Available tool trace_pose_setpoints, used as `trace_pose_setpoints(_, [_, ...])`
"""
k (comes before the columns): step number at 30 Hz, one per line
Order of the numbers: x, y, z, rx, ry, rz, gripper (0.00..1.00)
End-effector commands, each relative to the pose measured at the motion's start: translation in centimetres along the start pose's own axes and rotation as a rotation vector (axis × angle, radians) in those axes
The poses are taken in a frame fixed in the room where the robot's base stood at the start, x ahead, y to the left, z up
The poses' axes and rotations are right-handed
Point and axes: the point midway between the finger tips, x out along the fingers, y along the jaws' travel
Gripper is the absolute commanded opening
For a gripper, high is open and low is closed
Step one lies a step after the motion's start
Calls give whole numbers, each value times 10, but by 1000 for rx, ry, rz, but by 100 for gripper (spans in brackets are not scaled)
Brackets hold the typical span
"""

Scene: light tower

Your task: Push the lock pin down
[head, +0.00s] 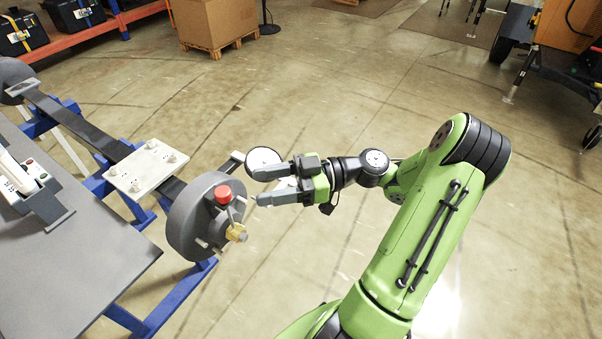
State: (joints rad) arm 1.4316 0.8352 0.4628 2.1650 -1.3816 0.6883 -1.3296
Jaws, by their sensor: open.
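A dark grey round hub (186,224) with several light studs is at the end of a dark beam. A red knob (223,195) stands on the hub's near face and may be the lock pin; I cannot tell for sure. A yellow piece (236,233) is fixed lower on the same face, joined to a thin grey rod. My gripper (258,187) is open, with its two fingers pointing left at the hub. Its fingertips are just right of the red knob and appear apart from it. Nothing shows between the fingers.
A pale plate (147,166) with several studs lies on the dark beam (85,125). A grey table (90,265) on a blue frame is at the left. A pale disc (263,158) is right behind the upper finger. Open floor lies beyond my arm.

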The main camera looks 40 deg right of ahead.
Motion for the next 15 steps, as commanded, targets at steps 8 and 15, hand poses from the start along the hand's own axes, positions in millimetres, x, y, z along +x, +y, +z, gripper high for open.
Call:
trace_pose_setpoints(8, [-62, 0, -3, 0, 2, 3, 56])
trace_pose_setpoints(15, [-70, 0, 0, 1, 0, -1, 56])
